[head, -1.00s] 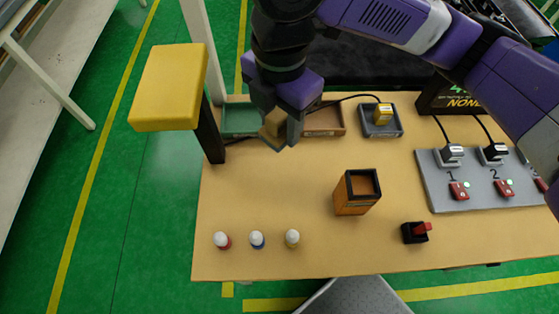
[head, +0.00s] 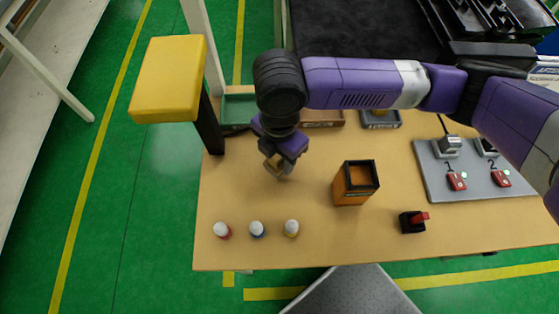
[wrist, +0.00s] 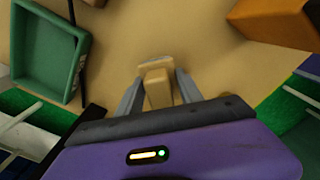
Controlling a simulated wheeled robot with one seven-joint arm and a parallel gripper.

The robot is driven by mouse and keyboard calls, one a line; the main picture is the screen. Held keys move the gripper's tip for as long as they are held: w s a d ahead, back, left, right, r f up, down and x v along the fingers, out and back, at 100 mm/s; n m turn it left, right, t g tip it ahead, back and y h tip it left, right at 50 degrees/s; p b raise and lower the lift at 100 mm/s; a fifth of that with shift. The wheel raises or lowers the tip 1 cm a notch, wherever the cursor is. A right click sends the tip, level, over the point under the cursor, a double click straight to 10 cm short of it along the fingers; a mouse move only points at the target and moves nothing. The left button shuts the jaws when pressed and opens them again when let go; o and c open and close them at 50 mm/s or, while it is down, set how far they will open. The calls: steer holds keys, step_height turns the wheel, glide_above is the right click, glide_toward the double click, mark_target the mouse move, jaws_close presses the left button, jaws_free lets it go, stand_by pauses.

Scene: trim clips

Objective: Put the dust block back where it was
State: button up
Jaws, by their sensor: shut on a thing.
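A small tan block, which I take as the dust block, is between the fingers of my gripper (wrist: 158,90). In the wrist view the block (wrist: 157,88) shows clearly, with a paler end (wrist: 154,63) at its far side. In the head view my gripper (head: 278,166) is over the left middle of the wooden table (head: 310,235), with the block (head: 271,165) partly hidden by it. I cannot tell the exact gap between block and table. The green tray (head: 238,123) lies behind it, and the brown tray (head: 322,123) lies behind to the right.
An orange-brown open box (head: 353,192) stands to the right of my gripper. A black base with a red switch (head: 412,222) is at front right. A yellow-topped post (head: 168,80) rises at left.

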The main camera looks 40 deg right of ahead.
step_height(320, 180, down, 3)
steer(key=o, duration=1.2)
steer(key=shift+r, duration=0.15)
step_height(320, 180, up, 12)
steer(key=shift+f, duration=0.1)
